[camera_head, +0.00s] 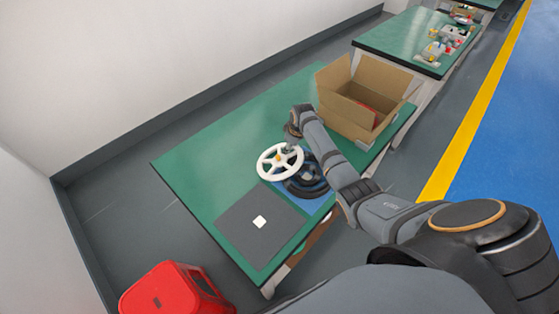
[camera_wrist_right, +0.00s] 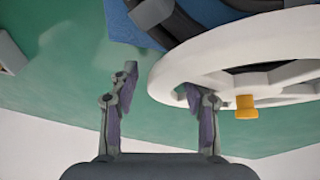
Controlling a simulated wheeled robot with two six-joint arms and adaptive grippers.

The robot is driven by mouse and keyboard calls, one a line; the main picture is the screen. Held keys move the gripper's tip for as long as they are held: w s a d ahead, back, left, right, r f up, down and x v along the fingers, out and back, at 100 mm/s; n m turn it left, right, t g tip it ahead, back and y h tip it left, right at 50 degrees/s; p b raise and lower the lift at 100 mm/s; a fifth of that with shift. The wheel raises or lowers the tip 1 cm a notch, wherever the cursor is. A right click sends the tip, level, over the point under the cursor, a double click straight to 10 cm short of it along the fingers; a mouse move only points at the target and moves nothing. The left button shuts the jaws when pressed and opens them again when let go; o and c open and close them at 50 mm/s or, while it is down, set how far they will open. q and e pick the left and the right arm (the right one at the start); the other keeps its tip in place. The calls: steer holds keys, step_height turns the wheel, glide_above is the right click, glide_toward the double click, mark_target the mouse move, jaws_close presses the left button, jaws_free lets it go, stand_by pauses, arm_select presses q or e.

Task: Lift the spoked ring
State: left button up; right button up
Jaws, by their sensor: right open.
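The white spoked ring (camera_head: 263,166) has an orange hub piece and partly overlaps a black ring (camera_head: 305,187) in the head view. I cannot tell whether the white ring rests on anything. My right gripper (camera_head: 290,139) is at its far edge. In the right wrist view, the white ring (camera_wrist_right: 240,45) fills the upper right. My right gripper (camera_wrist_right: 160,82) is open there, with one finger outside the rim and the other seeming to reach into a gap between spokes. The left gripper is not in view.
A blue mat (camera_head: 316,207) lies under the black ring. A grey mat (camera_head: 245,240) with a small white block (camera_head: 260,222) is beside it on the green table (camera_head: 190,165). An open cardboard box (camera_head: 345,112) stands behind my right arm. A red stool (camera_head: 165,290) is on the floor.

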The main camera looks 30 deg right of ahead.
steer(key=shift+r, duration=0.1)
steer(key=shift+c, duration=1.1)
jaws_close()
step_height(320, 180, up, 3)
steer(key=shift+w+f+b, duration=0.1)
steer(key=shift+b, duration=0.3)
steer(key=s+d+r, duration=0.7)
steer(key=s+r, duration=0.3)
steer(key=s, duration=0.2)
steer(key=shift+s+b, duration=0.2)
steer(key=shift+b, duration=0.1)
